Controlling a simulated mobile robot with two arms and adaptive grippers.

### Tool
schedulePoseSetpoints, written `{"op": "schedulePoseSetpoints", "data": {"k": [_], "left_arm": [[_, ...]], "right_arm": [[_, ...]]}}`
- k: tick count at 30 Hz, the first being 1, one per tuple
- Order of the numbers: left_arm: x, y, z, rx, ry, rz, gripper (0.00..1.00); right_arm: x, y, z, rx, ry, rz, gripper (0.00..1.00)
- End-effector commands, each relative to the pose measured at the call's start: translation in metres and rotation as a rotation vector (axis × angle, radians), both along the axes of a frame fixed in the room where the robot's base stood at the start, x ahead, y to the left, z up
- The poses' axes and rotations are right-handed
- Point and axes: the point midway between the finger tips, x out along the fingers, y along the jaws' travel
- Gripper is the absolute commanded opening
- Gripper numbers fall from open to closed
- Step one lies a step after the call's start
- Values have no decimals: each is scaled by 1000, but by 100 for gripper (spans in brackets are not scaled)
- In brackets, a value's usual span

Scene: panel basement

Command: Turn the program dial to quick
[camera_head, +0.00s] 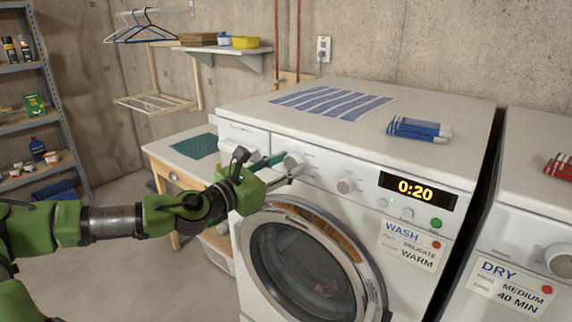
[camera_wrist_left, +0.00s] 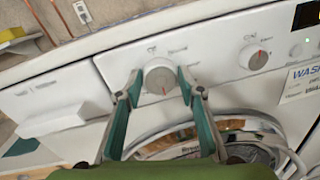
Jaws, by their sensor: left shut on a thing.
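The program dial (camera_head: 294,163) is a round light knob on the left part of the washer's front panel. In the left wrist view the program dial (camera_wrist_left: 158,79) has a short red mark low on its face, pointing down and slightly right. Small printed labels ring it, too blurred to read surely. My left gripper (camera_head: 284,163) is shut on the dial, one teal finger on each side; its fingers (camera_wrist_left: 160,82) also show in the left wrist view. My right gripper is not in view.
A second dial (camera_head: 345,185) sits to the right, then a lit display (camera_head: 417,191) reading 0:20 and a green button (camera_head: 436,223). A WASH sign (camera_head: 408,247) reads DELICATE, WARM. The round door (camera_head: 305,265) is below. A dryer (camera_head: 530,220) stands at the right.

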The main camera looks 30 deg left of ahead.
Motion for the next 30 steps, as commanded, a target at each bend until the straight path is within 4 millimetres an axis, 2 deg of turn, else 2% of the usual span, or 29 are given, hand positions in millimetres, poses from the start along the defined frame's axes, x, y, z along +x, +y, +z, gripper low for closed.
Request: {"op": "schedulePoseSetpoints", "data": {"k": [6, 7, 8, 9, 22, 30], "left_arm": [[0, 0, -3, -2, 5, -1, 14], [0, 0, -3, -2, 5, -1, 43], [0, 0, -3, -2, 5, -1, 51], [0, 0, -3, -2, 5, -1, 52], [-3, 2, -2, 2, 5, 4, 52], [-24, 7, -2, 11, 7, 8, 52]], "right_arm": [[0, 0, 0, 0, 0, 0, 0], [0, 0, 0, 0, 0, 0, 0], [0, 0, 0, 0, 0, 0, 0], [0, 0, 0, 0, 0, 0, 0], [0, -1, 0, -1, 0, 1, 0], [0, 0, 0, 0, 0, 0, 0]]}}
